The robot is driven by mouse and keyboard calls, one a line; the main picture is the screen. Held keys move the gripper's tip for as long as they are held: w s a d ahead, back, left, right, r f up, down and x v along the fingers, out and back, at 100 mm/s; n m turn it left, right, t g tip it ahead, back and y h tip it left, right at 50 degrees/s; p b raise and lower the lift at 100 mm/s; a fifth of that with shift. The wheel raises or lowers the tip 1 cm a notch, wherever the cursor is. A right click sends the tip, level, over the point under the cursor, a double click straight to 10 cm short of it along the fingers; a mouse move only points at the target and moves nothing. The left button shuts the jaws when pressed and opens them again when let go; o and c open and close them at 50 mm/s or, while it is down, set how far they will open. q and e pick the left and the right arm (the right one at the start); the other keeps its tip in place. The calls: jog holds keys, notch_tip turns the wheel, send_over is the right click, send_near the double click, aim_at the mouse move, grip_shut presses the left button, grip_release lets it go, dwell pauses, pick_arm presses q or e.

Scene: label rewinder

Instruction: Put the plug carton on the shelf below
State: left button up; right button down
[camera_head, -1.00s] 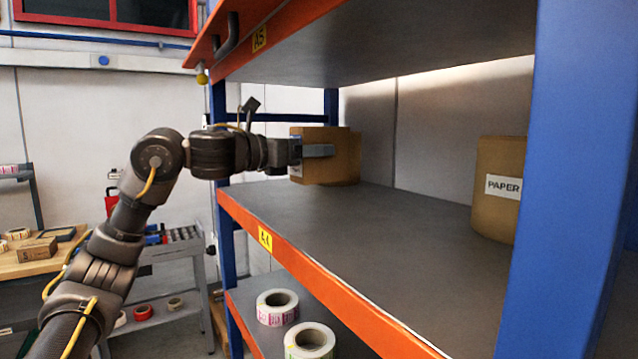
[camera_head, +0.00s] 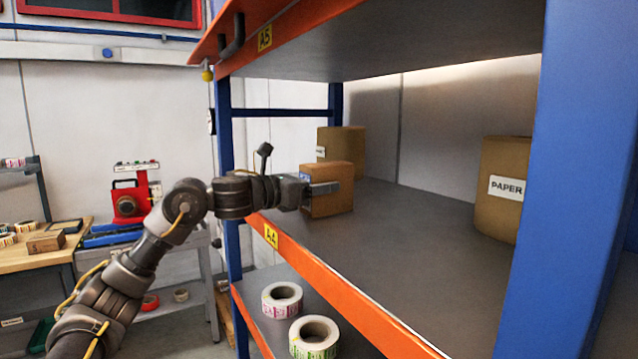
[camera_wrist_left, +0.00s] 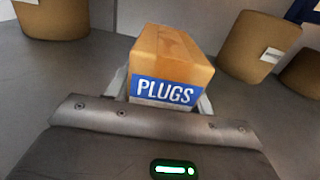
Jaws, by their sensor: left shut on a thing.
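The plug carton (camera_head: 333,190) is a small brown box at the front edge of the A4 shelf (camera_head: 400,240). In the left wrist view the carton (camera_wrist_left: 172,60) shows a blue label reading PLUGS. My left gripper (camera_head: 322,188) is shut on it, with a finger along each side. I cannot tell whether the carton touches the shelf surface. The shelf below (camera_head: 262,335) shows under the A4 beam, partly hidden by it. My right gripper is not in view.
A brown carton (camera_head: 345,148) stands behind the plug carton, and a PAPER carton (camera_head: 500,185) stands at the right. Label rolls (camera_head: 282,298) (camera_head: 314,338) sit on the lower shelf. Blue uprights (camera_head: 575,180) and the orange beam (camera_head: 340,295) bound the rack.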

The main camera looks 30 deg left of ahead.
pick_arm(q)
jog(key=shift+s+d+r, duration=0.1)
jog(key=shift+f, duration=0.2)
jog(key=o, duration=1.2)
jog(key=shift+r, duration=0.1)
jog(key=shift+s, duration=0.1)
jog(key=b+v, duration=0.4)
jog(key=v, duration=0.6)
jog(key=shift+s+a, duration=0.2)
jog(key=shift+a, duration=0.1)
jog(key=shift+s+a, duration=0.25)
jog(key=shift+s, duration=0.3)
